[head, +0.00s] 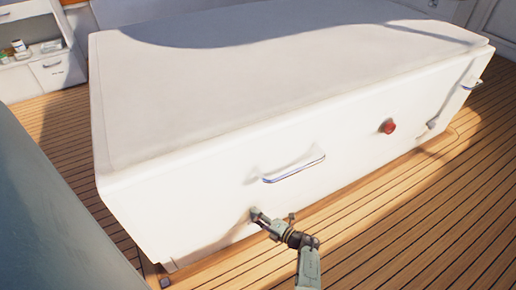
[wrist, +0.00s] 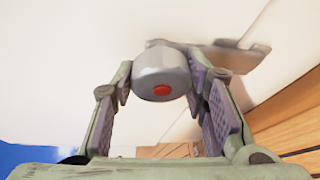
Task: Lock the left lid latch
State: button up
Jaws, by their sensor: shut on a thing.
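The left lid latch shows in the wrist view as a round grey knob (wrist: 160,72) with a red dot on its end. A flat grey piece (wrist: 232,56) lies against the white wall behind it. My gripper (wrist: 163,88) has its two fingers around the knob, one on each side, and is shut on it. In the head view my gripper (head: 262,219) reaches the lower left front wall of the white engine hatch (head: 180,190). The latch is mostly hidden there, so its exact angle is unclear.
A metal handle (head: 293,169) is on the front wall above and right of my gripper. A red knob (head: 388,126) and a grey fitting (head: 433,123) sit farther right. The wooden deck (head: 400,225) in front is clear. White drawers (head: 58,70) stand at the back left.

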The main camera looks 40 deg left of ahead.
jog(key=shift+m, duration=0.3)
dwell(0.4)
jog(key=o, duration=1.2)
